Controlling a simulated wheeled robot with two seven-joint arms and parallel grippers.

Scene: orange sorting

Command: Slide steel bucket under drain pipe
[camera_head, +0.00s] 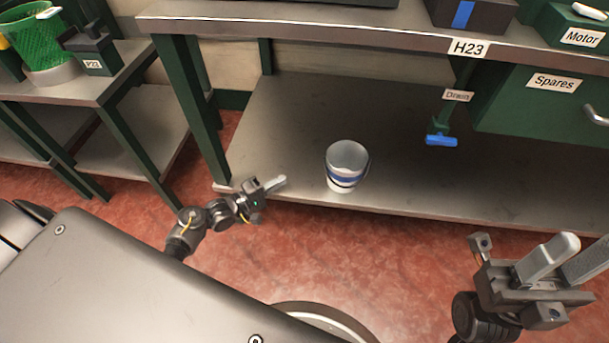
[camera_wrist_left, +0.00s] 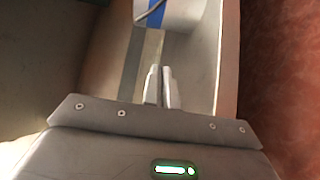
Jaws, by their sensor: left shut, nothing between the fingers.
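The steel bucket (camera_head: 342,182), pale with a blue band, stands upright on the lower shelf near its front edge. The drain pipe (camera_head: 442,122) hangs under the tabletop to the bucket's right and farther back, with a "Drain" tag and a blue handle (camera_head: 441,141). My left gripper (camera_head: 282,181) is shut and empty at the shelf's front edge, left of the bucket and apart from it. In the left wrist view the shut fingers (camera_wrist_left: 160,72) point towards the bucket (camera_wrist_left: 185,14), which is cut off at the top. My right gripper (camera_head: 568,254) is open at the lower right, away from the bucket.
The lower shelf (camera_head: 290,120) is bare around the bucket and between it and the pipe. A green "Spares" box (camera_head: 530,100) hangs at the right. A table leg (camera_head: 200,115) stands left of my left gripper. Another bench (camera_head: 105,75) is at the far left.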

